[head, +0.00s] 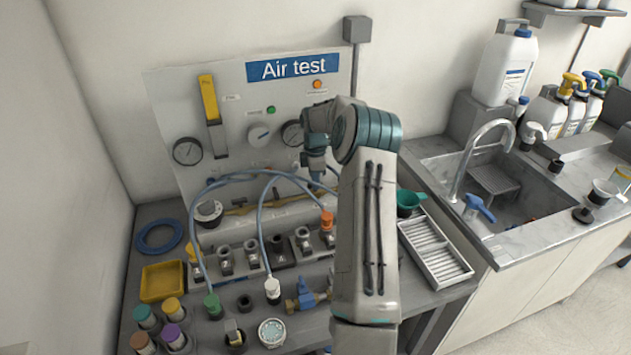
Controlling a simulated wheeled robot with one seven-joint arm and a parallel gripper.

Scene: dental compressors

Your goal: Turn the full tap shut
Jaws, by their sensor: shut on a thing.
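The white test panel (225,115) stands against the wall under a blue "Air test" sign (293,67). My arm reaches up in front of its right side and bends down at the wrist. My gripper (316,180) is small in view, low at the right part of the panel, and shut on what looks like a tap handle there. The handle is mostly hidden by my gripper and arm, and its turn angle cannot be told. No tap label is readable.
Blue-grey hoses (225,178) arch over a row of numbered fittings (253,253) just below my gripper. A brass valve with a blue lever (304,295) lies on the bench beside my arm. A white slotted tray (435,250) and the sink (500,185) are to the right.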

